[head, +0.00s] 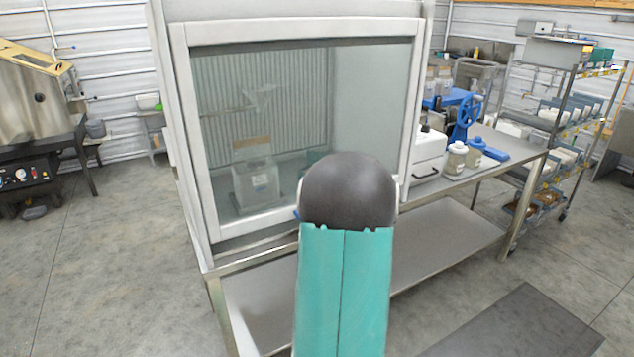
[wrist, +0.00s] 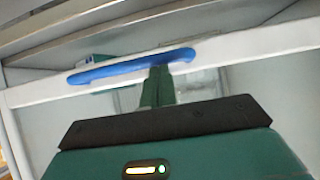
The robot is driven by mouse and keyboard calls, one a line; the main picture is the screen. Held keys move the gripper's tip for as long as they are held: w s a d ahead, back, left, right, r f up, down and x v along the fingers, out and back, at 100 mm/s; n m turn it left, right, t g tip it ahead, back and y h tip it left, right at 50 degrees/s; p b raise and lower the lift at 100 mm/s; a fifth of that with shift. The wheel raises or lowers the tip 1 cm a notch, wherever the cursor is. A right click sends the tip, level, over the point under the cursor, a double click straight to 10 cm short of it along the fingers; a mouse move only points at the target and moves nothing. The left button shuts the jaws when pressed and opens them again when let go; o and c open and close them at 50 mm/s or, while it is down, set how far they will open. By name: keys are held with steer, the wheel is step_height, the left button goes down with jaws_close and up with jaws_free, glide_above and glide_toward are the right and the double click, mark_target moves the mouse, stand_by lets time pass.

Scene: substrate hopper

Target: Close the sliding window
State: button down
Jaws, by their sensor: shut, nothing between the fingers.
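The sliding window (head: 181,110) is a glass pane in a white frame on the front of a cabinet. In the head view its lower bar sits low, just above the cabinet's front sill, with a narrow dark strip beneath. In the wrist view a long blue handle (wrist: 105,72) is fixed along the white bar (wrist: 250,45). My gripper (wrist: 157,72) is shut and empty, its green fingertips at the handle's middle. I cannot tell whether they touch it. In the head view my arm hides the gripper and most of the handle.
Behind the glass stands a pale container (head: 257,186). A steel table (head: 510,160) to the right holds white bottles (head: 456,160) and a blue device (head: 464,112). A wire shelf rack (head: 560,110) stands farther right. The floor at left is clear.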

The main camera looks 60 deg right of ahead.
step_height(320, 180, down, 8)
steer(key=shift+a+f, duration=0.15)
steer(key=shift+f, duration=0.1)
stand_by(0.4)
steer(key=s+a+r, duration=0.4)
steer(key=s+r, duration=0.3)
steer(key=r, duration=0.3)
steer(key=shift+s+a+r, duration=0.15)
steer(key=shift+s+a, duration=0.05)
steer(key=shift+s, duration=0.2)
